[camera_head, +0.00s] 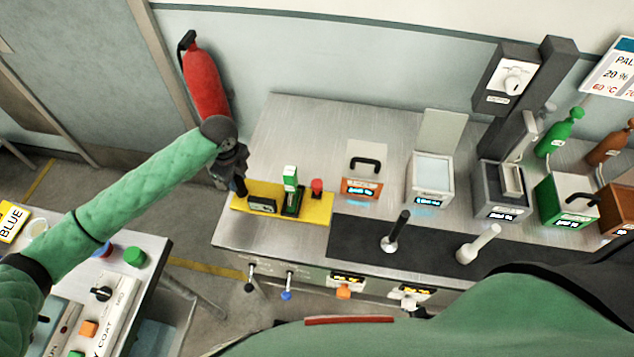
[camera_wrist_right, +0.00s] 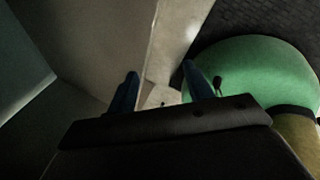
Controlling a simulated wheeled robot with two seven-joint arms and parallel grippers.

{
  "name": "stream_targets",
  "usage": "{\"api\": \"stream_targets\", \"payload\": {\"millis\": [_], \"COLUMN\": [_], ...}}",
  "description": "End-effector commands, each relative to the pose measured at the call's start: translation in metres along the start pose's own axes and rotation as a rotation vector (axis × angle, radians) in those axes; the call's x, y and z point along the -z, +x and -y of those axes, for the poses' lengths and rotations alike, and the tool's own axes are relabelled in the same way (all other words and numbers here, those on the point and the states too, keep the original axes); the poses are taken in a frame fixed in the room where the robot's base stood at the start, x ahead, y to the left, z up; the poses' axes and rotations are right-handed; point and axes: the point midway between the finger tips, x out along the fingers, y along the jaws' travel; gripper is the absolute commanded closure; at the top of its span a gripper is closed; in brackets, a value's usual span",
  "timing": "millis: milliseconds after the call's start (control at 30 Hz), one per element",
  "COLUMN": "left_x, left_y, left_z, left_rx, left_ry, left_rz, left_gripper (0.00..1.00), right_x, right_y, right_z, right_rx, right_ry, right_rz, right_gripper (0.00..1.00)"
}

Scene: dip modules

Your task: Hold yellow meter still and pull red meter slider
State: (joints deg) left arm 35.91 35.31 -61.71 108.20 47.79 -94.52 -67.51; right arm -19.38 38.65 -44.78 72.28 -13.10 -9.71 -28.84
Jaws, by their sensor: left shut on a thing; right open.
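A yellow base (camera_head: 320,208) lies at the left front of the grey counter. It bears a small dark display (camera_head: 262,205), a green-and-white upright piece (camera_head: 291,180) and a red knob (camera_head: 317,186). My left gripper (camera_head: 240,190) is at the base's left end, shut on it; the fingertips are small and partly hidden. I cannot make out which part is the red meter slider; an orange-red panel (camera_head: 352,187) with a black handle stands to the right. My right gripper (camera_wrist_right: 162,84) is open and empty in the right wrist view; it does not show in the head view.
A dark mat (camera_head: 440,262) with a black-handled and a white-handled tool lies at the front. Grey, green and brown boxes stand at the right. Knobs line the counter's front face. A fire extinguisher (camera_head: 205,85) hangs behind my left arm.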

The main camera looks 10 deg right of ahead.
Motion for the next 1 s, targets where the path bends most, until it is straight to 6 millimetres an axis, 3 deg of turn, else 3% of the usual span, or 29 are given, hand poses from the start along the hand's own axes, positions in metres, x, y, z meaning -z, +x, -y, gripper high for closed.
{"api": "stream_targets", "payload": {"millis": [267,600,767,1000], "left_x": [0.0,0.0,0.0,0.0], "left_y": [0.0,0.0,-0.001,-0.001], "left_z": [0.0,0.0,0.0,0.0], "left_rx": [0.001,0.001,0.001,0.001], "left_ry": [0.0,0.0,0.0,0.0], "left_rz": [0.0,0.0,0.0,0.0], "left_gripper": [0.88,0.88,0.88,0.88], "right_x": [0.018,0.032,0.025,0.0], "right_y": [-0.062,-0.153,-0.197,-0.26], "right_z": [0.02,0.061,0.075,0.086], "right_rx": [0.023,0.073,0.114,0.203], "right_ry": [-0.32,-0.603,-0.657,-0.645], "right_rz": [-0.115,-0.25,-0.283,-0.287], "right_gripper": [0.49,0.49,0.49,0.49]}}
